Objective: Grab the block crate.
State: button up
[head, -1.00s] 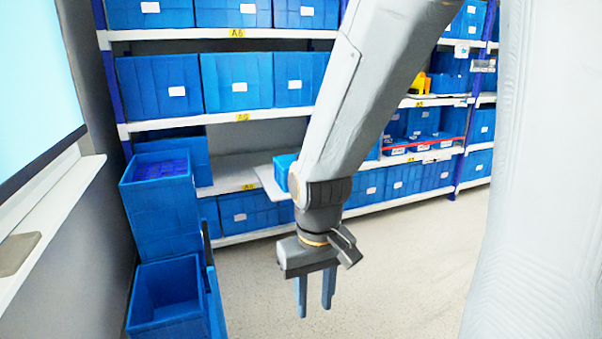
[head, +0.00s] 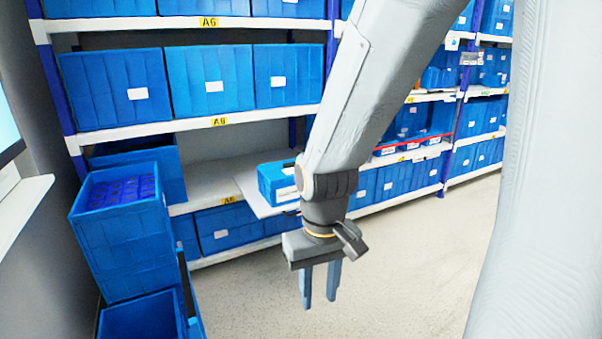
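A blue crate (head: 125,245) with dark blue block-like pieces (head: 122,191) showing in its open top stands at the left, stacked above another blue crate. A smaller blue box (head: 275,184) with a white label sits on a white board at the middle shelf. I cannot tell for sure which of these is the block crate. My gripper (head: 319,303) points down in front of the shelf, with a gap between its fingers and nothing in it. It is apart from both. My arm hides part of the shelf behind the small box.
The white board (head: 250,191) sticks out from the shelf rack (head: 150,136). Several closed blue bins (head: 209,80) fill the shelves. An open blue crate (head: 143,318) stands low at the left, near a wall ledge (head: 22,212). The floor (head: 420,250) at centre and right is clear.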

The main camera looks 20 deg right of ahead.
aim_at(277, 183)
jog(key=z, duration=0.35)
jog(key=i, duration=2.8)
